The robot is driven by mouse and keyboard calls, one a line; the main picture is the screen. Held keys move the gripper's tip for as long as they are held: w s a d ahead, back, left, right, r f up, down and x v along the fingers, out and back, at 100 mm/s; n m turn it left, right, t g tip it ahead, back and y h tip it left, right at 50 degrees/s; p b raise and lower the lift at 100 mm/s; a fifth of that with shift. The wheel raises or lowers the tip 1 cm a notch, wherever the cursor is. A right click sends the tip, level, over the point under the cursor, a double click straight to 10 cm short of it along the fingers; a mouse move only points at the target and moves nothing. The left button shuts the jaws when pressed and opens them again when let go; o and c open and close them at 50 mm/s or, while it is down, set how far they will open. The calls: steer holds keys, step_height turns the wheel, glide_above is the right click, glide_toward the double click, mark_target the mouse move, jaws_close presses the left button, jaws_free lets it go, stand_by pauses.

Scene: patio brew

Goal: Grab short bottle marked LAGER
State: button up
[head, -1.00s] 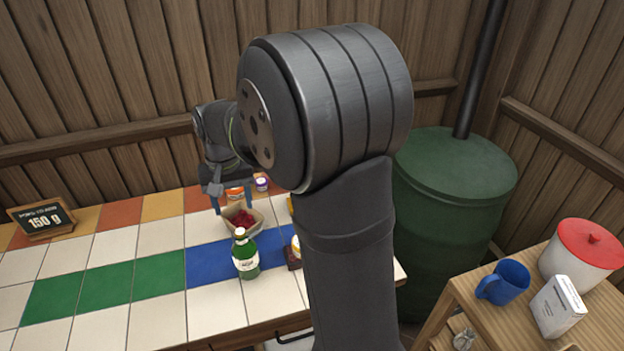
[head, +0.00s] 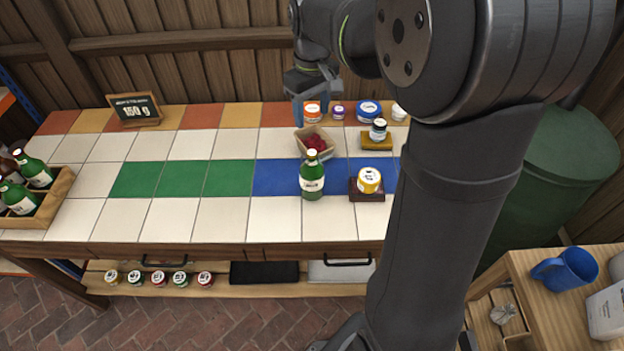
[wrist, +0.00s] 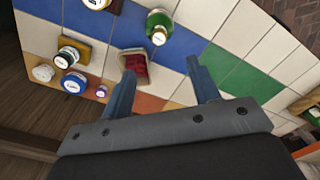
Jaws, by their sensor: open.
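A green bottle (head: 312,180) with a pale label and whitish cap stands upright at the front edge of the blue tiles. Its label is too small to read. It also shows in the wrist view (wrist: 159,24), beyond my fingertips. A crate (head: 58,196) at the left end of the counter holds several green and brown bottles, with labels I cannot read. My gripper (wrist: 161,70) is open and empty, its fingers apart above the counter. In the head view my gripper (head: 308,108) is at the back, by the carton of red fruit, clear of the bottle.
The carton (head: 316,142) of red fruit stands behind the bottle. A yellow-lidded jar (head: 369,179) on a dark block is just right of it. Several jars (head: 368,110) stand at the back right. The green tiles (head: 182,179) are clear.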

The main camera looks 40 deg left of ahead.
mark_target(312, 152)
step_height(312, 152, down, 10)
steer(key=shift+r, duration=0.15)
steer(key=f, duration=0.5)
steer(key=shift+w+a+f, duration=0.1)
steer(key=shift+w+a, duration=0.05)
steer(key=shift+w, duration=0.05)
jaws_close()
